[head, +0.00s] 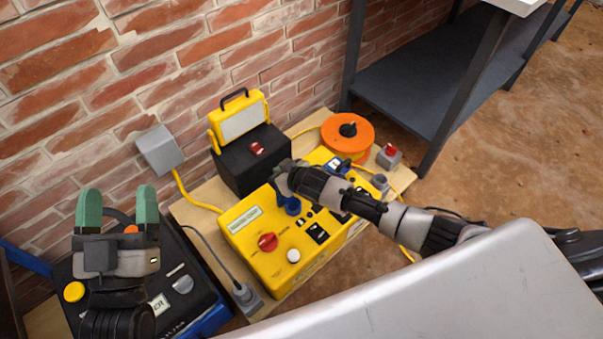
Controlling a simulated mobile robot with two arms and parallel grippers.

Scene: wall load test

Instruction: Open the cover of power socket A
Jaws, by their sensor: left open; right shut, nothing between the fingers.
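A yellow power box (247,235) stands on a wooden board. On its top are a blue socket (292,207) and a second blue socket part (338,167) further back. I cannot read which one is labelled A, nor tell whether a cover is open. My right gripper (281,180) is shut and empty, reaching in from the right over the box, just above the nearer blue socket. It partly hides the top of the box, and contact is unclear. My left gripper (117,212) is open and empty, with green fingertips pointing up, at the far left away from the box.
A black box (240,165) with a yellow lamp (242,118) stands behind. An orange cable reel (348,133) and a red-button box (389,156) are at the right. A grey wall box (159,150) is on the brick wall. A black-and-blue case (196,296) lies below my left gripper.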

